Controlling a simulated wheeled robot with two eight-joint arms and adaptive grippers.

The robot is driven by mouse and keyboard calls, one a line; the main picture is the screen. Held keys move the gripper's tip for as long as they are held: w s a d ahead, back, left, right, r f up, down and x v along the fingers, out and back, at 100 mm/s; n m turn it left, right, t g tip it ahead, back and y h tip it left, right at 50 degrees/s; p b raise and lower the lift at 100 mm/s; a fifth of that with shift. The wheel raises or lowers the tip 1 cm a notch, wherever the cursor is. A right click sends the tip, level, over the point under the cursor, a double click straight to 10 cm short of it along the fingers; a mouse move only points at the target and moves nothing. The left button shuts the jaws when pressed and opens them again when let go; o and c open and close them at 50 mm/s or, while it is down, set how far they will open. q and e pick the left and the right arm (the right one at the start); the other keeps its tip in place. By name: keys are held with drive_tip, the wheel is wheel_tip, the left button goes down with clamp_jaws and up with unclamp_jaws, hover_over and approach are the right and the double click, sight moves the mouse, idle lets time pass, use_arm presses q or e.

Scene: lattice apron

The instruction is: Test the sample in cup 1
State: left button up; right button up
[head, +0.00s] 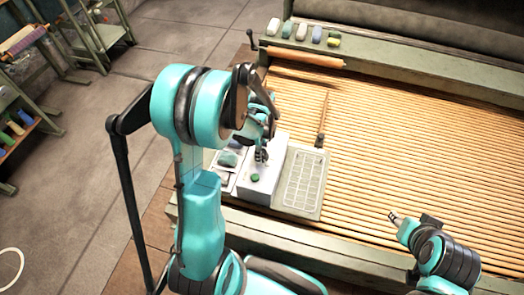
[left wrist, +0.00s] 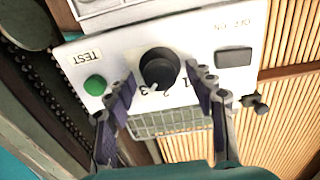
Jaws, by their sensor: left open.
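A white tester box (head: 258,192) stands on the slatted bench. In the left wrist view its panel (left wrist: 110,55) carries a green TEST button (left wrist: 95,85), a black dial (left wrist: 158,66) marked 1, 2 and 3, and a dark OFF/ON switch (left wrist: 234,57). I cannot make out cup 1.
A pale gridded tray (head: 303,180) lies right of the box. A tray with small items (head: 228,158) lies to its left, partly behind my arm. A wooden roller (head: 305,57) and several coloured blocks (head: 317,34) are at the back. The right slats are clear.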

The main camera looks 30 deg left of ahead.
use_arm(q)
drive_tip(key=c, duration=1.2)
drive_tip(key=shift+o, duration=0.2)
drive_tip(key=shift+n, duration=0.4)
drive_tip(key=n, duration=0.3)
drive_tip(key=shift+n+b, duration=0.3)
drive_tip(key=n, duration=0.9)
drive_tip(key=shift+b, duration=0.4)
drive_tip(key=shift+n, duration=2.3)
